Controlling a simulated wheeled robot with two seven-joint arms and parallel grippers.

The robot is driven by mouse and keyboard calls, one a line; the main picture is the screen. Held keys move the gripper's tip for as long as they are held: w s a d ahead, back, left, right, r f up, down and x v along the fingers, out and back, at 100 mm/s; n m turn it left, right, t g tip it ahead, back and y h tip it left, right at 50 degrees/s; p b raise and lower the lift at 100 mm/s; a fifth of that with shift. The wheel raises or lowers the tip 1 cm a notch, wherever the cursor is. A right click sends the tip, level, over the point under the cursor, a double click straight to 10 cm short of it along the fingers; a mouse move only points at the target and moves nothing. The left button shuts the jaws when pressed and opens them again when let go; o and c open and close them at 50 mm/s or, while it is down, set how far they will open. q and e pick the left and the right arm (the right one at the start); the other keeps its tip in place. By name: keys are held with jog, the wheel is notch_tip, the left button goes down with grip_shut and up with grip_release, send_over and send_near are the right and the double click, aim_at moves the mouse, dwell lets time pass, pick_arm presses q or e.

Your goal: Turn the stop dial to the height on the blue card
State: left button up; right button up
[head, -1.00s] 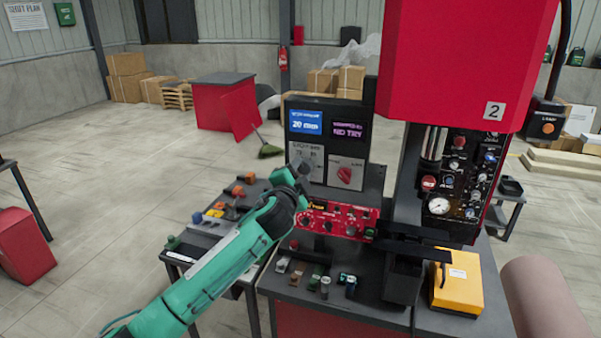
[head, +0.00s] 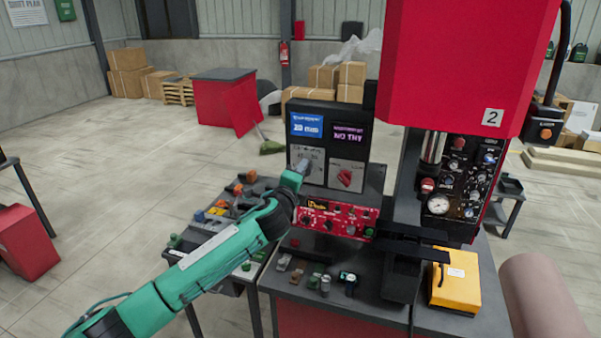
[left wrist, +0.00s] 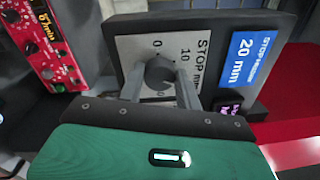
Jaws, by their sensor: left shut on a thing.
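The blue card (head: 306,124) is at the upper left of the dark panel and reads 20 mm. It also shows in the left wrist view (left wrist: 248,62). Below it is the light stop plate (head: 317,156), marked STOP mm with 0 and 10 legible. The dark round stop dial (left wrist: 160,71) is in the left wrist view; my gripper mostly hides it in the head view. My left gripper (head: 301,169) is shut on the dial, its two fingers on either side of the knob. I cannot read the dial's pointer. My right gripper is not in view.
A purple display (head: 349,136) and a red selector knob (head: 346,177) sit right of the stop plate. A red control box (head: 335,219) is below. The red press (head: 455,60) stands close on the right. Small parts lie on the bench in front.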

pick_arm(q)
jog(key=shift+f, duration=0.1)
dwell(0.4)
jog(key=o, duration=1)
jog(key=shift+b+v, duration=2.9)
jog(key=shift+v, duration=4.05)
jog(key=shift+d, duration=0.15)
